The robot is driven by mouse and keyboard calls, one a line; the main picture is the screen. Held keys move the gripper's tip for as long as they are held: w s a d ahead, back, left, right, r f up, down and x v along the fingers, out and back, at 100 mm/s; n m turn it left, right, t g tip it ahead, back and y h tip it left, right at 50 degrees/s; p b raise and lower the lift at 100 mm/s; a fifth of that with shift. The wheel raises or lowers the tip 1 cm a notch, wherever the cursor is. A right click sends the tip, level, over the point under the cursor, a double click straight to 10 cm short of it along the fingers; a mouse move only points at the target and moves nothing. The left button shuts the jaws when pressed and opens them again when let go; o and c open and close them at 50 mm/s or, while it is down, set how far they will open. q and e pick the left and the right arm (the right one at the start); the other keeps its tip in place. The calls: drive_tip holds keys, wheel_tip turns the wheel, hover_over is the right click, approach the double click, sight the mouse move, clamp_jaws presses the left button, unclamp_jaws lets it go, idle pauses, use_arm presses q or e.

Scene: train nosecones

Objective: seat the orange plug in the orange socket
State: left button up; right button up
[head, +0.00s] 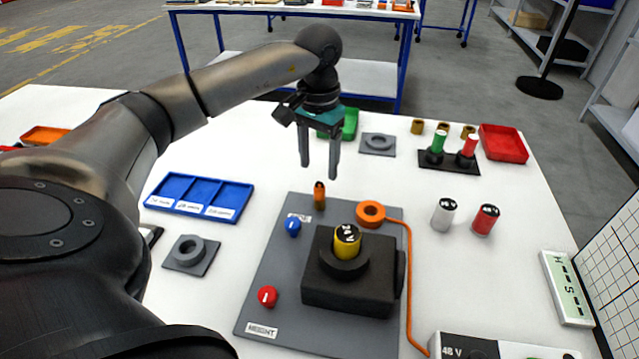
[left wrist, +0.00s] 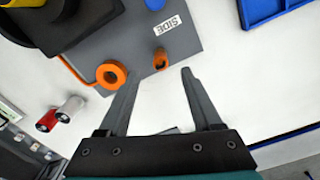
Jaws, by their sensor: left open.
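An orange ring (head: 370,212) with an orange cable lies at the far right corner of the grey board; it also shows in the left wrist view (left wrist: 111,74). A small upright orange piece (head: 319,196) stands at the board's far edge, left of the ring; it also shows in the left wrist view (left wrist: 160,62). I cannot tell for sure which is the plug and which the socket. My left gripper (head: 319,172) is open and empty above the table, pointing down, beyond the small orange piece. In the left wrist view (left wrist: 160,76) that piece shows between the fingertips.
A black block (head: 349,285) with a yellow cylinder (head: 346,241) stands on the grey board (head: 270,325). The orange cable (head: 410,290) runs along its right side. A blue tray (head: 199,196) is left; white (head: 444,212) and red (head: 485,220) cylinders stand right.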

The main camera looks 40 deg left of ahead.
sight(320, 187)
use_arm(q)
drive_tip(key=f, duration=0.7)
drive_tip(key=shift+w+f+b, duration=0.2)
drive_tip(key=shift+b, duration=0.2)
clamp_jaws()
